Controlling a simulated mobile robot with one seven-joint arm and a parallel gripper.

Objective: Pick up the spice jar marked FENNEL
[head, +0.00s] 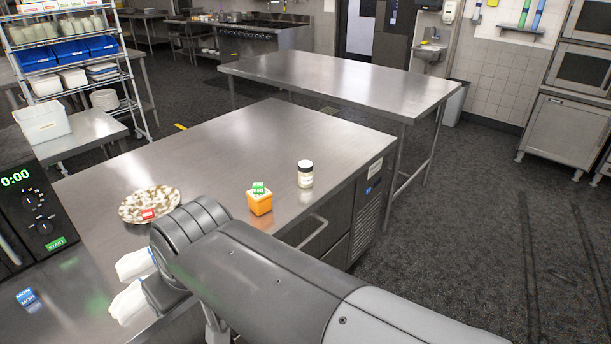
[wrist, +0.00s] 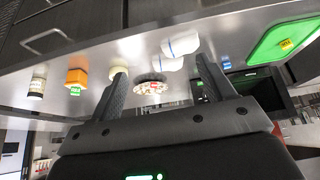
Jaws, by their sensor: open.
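In the head view my arm covers most of the gripper.
An orange container (head: 260,204) with a green block stands left of the jar. A speckled round dish (head: 150,203) with a red block lies farther left. White objects (head: 134,265) sit beside my arm. A microwave (head: 35,215) stands left; a green board (wrist: 283,38) lies right in the wrist view.

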